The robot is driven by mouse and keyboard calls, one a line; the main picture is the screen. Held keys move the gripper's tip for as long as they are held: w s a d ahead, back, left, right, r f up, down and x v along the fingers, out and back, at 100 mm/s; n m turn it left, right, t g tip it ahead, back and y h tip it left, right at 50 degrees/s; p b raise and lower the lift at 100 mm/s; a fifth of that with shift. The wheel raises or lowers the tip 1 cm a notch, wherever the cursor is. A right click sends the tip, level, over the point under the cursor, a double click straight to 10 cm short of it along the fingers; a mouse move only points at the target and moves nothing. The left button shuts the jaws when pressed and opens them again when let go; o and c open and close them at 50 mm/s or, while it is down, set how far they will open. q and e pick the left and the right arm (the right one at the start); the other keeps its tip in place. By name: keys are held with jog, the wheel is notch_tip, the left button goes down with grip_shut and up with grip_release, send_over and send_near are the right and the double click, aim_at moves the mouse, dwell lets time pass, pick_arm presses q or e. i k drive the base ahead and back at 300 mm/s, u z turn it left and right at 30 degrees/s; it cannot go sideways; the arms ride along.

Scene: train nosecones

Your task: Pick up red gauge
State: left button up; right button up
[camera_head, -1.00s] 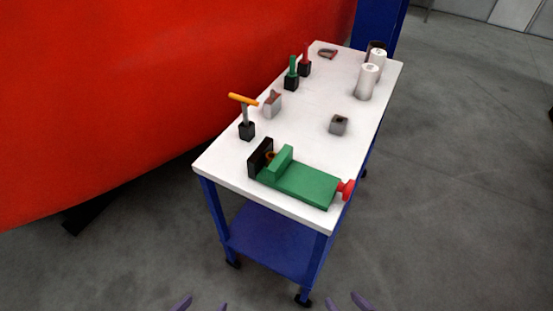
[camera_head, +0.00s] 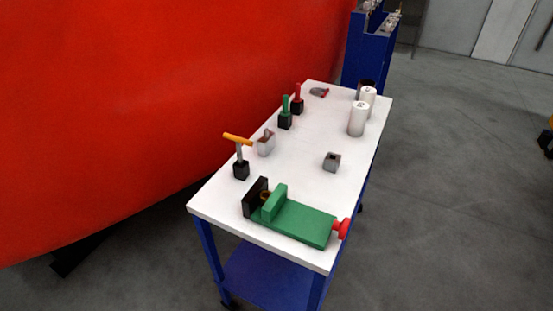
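A red gauge (camera_head: 298,97) stands upright in a black block at the far left side of the white cart top (camera_head: 309,188). A green gauge (camera_head: 285,107) stands upright in a similar black block just in front of it. Neither of my grippers shows in the head view now, so their state cannot be seen.
A green vise (camera_head: 303,223) with a red knob sits at the near edge. An orange-handled tool (camera_head: 238,140) stands in a black block at left. White cylinders (camera_head: 358,119) stand at the far right. A small grey block (camera_head: 332,162) lies mid-table. A large red body (camera_head: 150,90) borders the left side.

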aim_at(297, 99)
jog(key=z, duration=2)
jog(key=i, duration=3.25)
jog(key=u, duration=2.85)
